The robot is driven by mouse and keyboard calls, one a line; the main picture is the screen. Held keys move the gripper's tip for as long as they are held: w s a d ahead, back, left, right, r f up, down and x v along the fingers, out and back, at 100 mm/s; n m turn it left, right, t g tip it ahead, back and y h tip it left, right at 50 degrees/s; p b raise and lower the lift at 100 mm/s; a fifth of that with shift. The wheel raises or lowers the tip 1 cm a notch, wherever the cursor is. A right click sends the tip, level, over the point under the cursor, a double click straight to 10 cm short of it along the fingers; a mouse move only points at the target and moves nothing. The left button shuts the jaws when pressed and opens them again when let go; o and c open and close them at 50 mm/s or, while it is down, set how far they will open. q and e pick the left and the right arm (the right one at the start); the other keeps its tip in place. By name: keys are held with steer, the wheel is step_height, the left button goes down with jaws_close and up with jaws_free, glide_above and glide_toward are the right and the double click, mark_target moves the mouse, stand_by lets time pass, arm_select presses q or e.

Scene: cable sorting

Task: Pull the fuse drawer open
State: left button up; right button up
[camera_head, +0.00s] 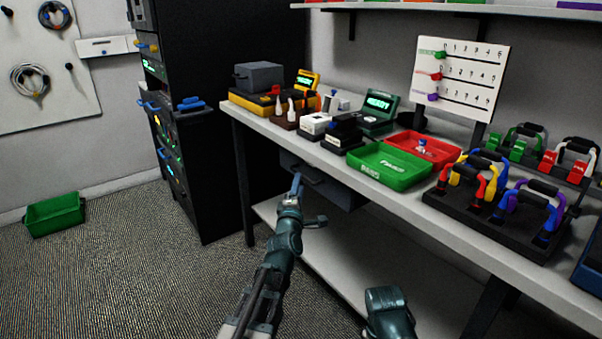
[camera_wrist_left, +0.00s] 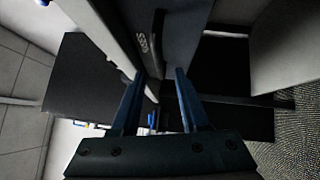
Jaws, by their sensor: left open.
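The fuse drawer (camera_head: 332,190) is a dark grey box hung under the workbench top, and it looks shut. Its dark bar handle (camera_head: 311,178) is on the front. My left gripper (camera_head: 297,183) is at the drawer front by the handle. In the left wrist view the two blue fingers of my left gripper (camera_wrist_left: 158,75) are apart. The handle (camera_wrist_left: 156,50) shows between and just beyond their tips, beside a white label on the drawer front (camera_wrist_left: 183,38). I cannot tell whether the fingers touch the handle. My right gripper is not visible; only a teal part of my right arm shows.
The workbench (camera_head: 405,205) carries a green tray (camera_head: 385,182), a red tray (camera_head: 435,150), instruments and cable stands above the drawer. A bench leg (camera_head: 243,180) and a black rack (camera_head: 210,150) stand left. A lower shelf (camera_head: 350,265) lies below. A green bin (camera_head: 55,218) sits on the floor.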

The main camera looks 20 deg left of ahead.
arm_select(q)
steer(key=w, duration=0.5)
steer(key=shift+w+a+r, duration=0.15)
steer(key=shift+a+r, duration=0.2)
jaws_close()
stand_by(1.0)
